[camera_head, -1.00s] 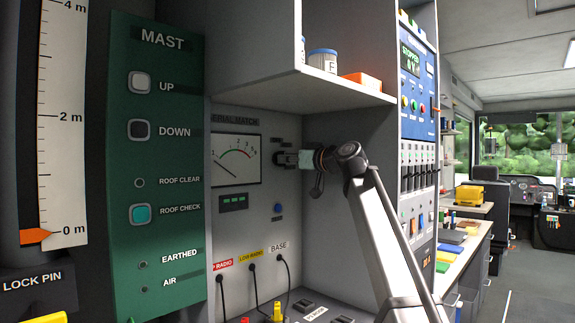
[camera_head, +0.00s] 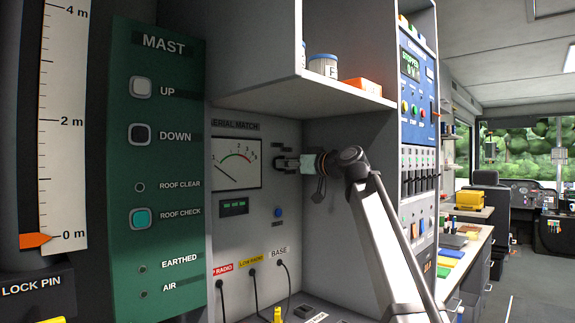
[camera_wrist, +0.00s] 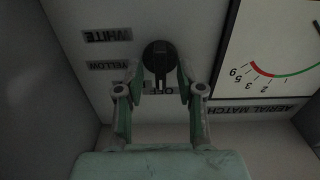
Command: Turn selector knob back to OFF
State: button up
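The selector knob (camera_wrist: 160,58) is round and black with a raised bar, on the grey aerial match panel (camera_wrist: 105,15). In the wrist view, which is upside down, its bar points down the picture toward the partly hidden OFF label (camera_wrist: 172,91). My gripper (camera_wrist: 160,76) has one finger on each side of the knob. The fingers stand apart, with gaps visible beside the bar; contact with the knob's rim is unclear. In the head view my gripper (camera_head: 287,162) is at the panel and hides the knob.
The aerial match meter (camera_head: 236,163) is just left of my gripper in the head view. A shelf (camera_head: 310,97) with tubs juts out above. A blue button (camera_head: 278,212) and several cables are below. A switch panel (camera_head: 417,170) stands right of my arm.

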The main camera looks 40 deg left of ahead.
jog(key=s+d, duration=0.1)
jog(key=d, duration=1)
jog(key=shift+d, duration=0.25)
